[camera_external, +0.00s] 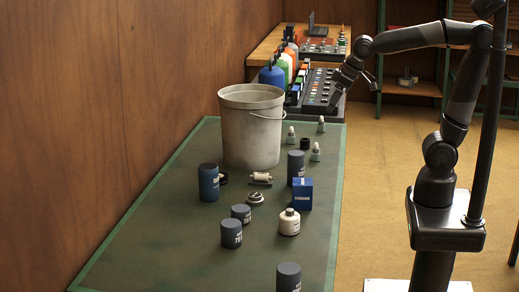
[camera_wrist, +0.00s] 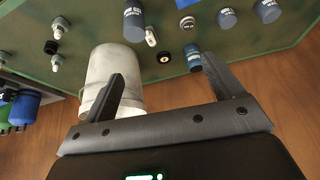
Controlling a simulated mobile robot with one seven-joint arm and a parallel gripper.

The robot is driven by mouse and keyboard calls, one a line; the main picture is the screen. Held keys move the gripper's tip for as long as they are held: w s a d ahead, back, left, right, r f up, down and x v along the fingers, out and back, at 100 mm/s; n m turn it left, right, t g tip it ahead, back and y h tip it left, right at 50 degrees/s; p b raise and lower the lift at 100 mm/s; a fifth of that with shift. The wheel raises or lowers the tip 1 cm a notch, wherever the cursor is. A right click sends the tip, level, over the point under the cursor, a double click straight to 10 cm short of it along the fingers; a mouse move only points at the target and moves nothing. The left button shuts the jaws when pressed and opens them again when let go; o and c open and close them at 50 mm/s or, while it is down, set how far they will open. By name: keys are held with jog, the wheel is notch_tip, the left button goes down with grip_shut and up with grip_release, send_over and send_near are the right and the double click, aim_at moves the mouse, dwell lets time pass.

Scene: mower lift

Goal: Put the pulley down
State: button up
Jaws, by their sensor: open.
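My gripper (camera_external: 338,98) is at the far end of the green table, beside the dark button panel. Its two fingers are spread with nothing between them in the wrist view (camera_wrist: 162,75). I cannot tell for sure which part is the pulley. A small grey disc (camera_external: 255,198) with a dark centre lies flat on the table among the cans; it also shows in the wrist view (camera_wrist: 187,22). A black ring with a pale centre (camera_wrist: 163,57) lies between the bucket and a blue can, partly hidden in the external view (camera_external: 223,179). Both are well apart from my gripper.
A large pale bucket (camera_external: 252,127) stands at the table's far left. Several dark cans (camera_external: 231,233), a white bottle (camera_external: 289,222), a blue box (camera_external: 302,193), a roller (camera_external: 261,179) and cone-shaped parts (camera_external: 315,152) crowd the middle. The green tabletop (camera_external: 165,255) is clear at the near left.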

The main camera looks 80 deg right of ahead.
jog(key=s+a+f, duration=0.1)
jog(key=s+f, duration=0.2)
jog(key=s, duration=1)
jog(key=shift+s+n, duration=0.3)
jog(key=shift+s, duration=0.05)
jog(key=shift+f, duration=0.1)
